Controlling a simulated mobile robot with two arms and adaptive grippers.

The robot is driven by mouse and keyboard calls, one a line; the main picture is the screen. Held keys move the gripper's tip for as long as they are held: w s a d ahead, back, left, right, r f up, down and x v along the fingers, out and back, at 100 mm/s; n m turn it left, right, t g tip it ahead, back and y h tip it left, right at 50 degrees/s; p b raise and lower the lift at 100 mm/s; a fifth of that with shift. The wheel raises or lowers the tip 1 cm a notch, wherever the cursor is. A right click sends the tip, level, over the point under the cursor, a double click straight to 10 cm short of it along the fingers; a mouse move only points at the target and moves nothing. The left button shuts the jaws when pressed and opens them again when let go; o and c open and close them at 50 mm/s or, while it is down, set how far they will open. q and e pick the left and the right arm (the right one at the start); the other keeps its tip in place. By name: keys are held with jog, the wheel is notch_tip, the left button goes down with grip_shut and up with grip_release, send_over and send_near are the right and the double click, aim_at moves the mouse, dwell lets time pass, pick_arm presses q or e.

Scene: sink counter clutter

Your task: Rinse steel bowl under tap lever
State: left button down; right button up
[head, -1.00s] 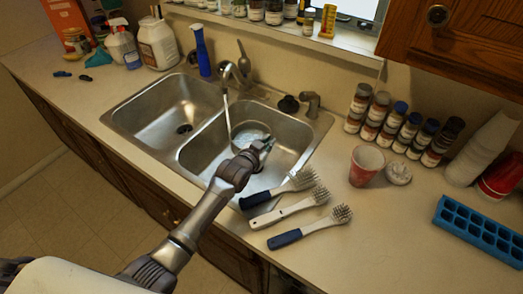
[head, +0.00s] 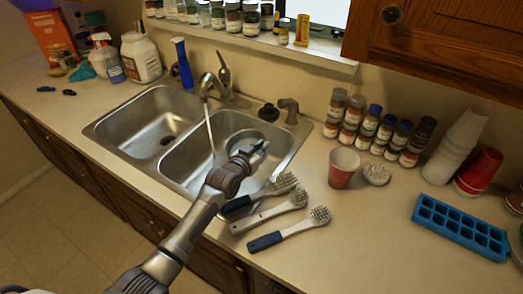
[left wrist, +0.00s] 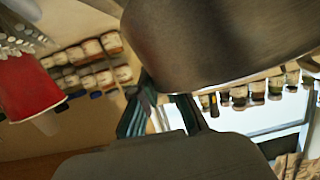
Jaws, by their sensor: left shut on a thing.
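The steel bowl (head: 236,138) is over the right sink basin, tilted, its front partly hidden by my left gripper (head: 257,151). That gripper is shut on the bowl's rim. In the left wrist view the bowl (left wrist: 222,45) is a large dark curved surface beside the gripper's fingers (left wrist: 163,108). The tap (head: 207,82) runs a thin stream of water (head: 211,130), which falls just left of the bowl into the right basin. The tap lever (head: 224,72) stands up behind the spout. My right gripper is not in view.
Several brushes (head: 280,223) lie on the counter at the basin's front right corner. A red cup (head: 343,168), spice jars (head: 370,127) and a blue ice tray (head: 460,228) stand to the right. A blue bottle (head: 182,64) is behind the left basin (head: 140,120).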

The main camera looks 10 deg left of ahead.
pick_arm(q)
jog(key=shift+a+r, duration=0.15)
jog(key=shift+r, duration=0.3)
jog(key=shift+a+r+n+t+h+b, duration=0.15)
jog(key=shift+r+n+t+h+b, duration=0.15)
jog(key=shift+r+n+h+b, duration=0.3)
jog(key=shift+a+r+n+b, duration=0.25)
jog(key=shift+r+n+b, duration=0.05)
jog(key=shift+r+n, duration=0.2)
jog(key=shift+a+r+n+t+b, duration=0.2)
jog(key=shift+r+n+t+b, duration=0.1)
jog(key=shift+r+b, duration=0.05)
jog(key=a+r+n+t+b, duration=0.3)
jog(key=a+n+b, duration=0.6)
jog(key=b, duration=0.3)
jog(key=shift+s+r+n+t+b, duration=0.15)
jog(key=shift+s+n+t+b, duration=0.15)
jog(key=shift+n+t, duration=0.5)
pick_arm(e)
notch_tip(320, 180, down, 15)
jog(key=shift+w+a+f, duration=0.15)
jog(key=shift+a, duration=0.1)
pick_arm(q)
jog(key=shift+a, duration=0.1)
